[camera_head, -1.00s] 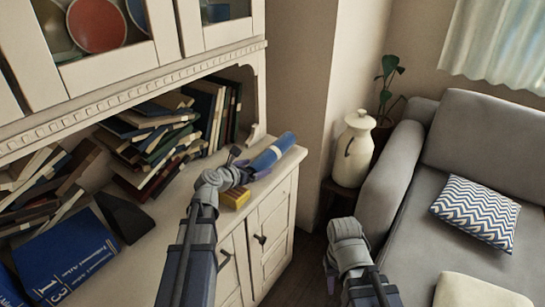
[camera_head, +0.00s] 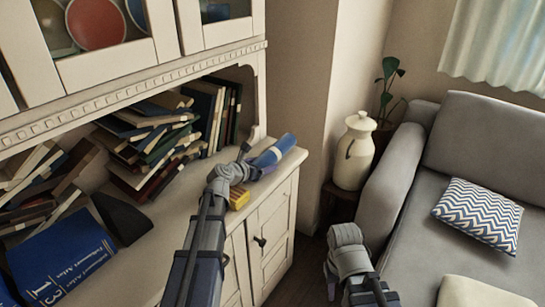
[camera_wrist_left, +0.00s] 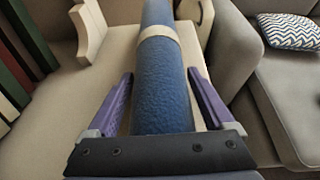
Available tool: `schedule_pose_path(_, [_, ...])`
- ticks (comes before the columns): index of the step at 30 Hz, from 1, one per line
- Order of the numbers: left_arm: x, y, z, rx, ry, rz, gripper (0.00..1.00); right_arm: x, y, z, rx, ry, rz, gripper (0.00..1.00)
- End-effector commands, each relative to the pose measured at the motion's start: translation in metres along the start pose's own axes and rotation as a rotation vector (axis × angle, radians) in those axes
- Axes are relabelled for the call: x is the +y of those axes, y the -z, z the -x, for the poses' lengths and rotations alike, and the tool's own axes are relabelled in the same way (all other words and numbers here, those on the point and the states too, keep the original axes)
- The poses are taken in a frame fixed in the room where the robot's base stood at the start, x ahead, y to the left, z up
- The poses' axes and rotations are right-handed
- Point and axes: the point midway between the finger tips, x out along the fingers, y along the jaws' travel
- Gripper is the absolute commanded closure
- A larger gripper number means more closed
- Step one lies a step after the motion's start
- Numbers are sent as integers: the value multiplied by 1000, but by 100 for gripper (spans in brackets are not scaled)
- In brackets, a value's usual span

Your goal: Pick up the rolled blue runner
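The rolled blue runner (camera_head: 275,150) lies near the right end of the cream cabinet top (camera_head: 180,190) and has a pale band around it. In the left wrist view the runner (camera_wrist_left: 160,85) runs lengthwise between the two purple fingers of my left gripper (camera_wrist_left: 160,75). Gaps show on both sides, so the gripper is open around it. In the head view my left gripper (camera_head: 249,170) is at the runner's near end, its fingers partly hidden. My right gripper (camera_head: 331,282) hangs low, away from the runner, its fingers mostly hidden behind the wrist.
A small yellow block (camera_head: 238,198) sits by my left wrist. Several books (camera_head: 155,145) lean and pile up on the left of the cabinet top. A cream jug (camera_head: 354,152) and a grey sofa (camera_head: 420,235) stand to the right. Floor shows between cabinet and sofa.

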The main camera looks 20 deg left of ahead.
Motion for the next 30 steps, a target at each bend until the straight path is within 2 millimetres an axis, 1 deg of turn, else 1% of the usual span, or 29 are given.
schedule_pose_path(1, [0,0,0,0,0,0,20,0,0,0,0,0,0,62])
schedule_pose_path(2, [0,0,0,0,0,0,24,0,0,0,0,0,0,62])
schedule_pose_path(22, [0,0,0,0,0,0,99,0,0,0,0,0,0,62])
schedule_pose_path(30, [0,-1,1,0,0,0,99,0,0,1,0,0,0,62])
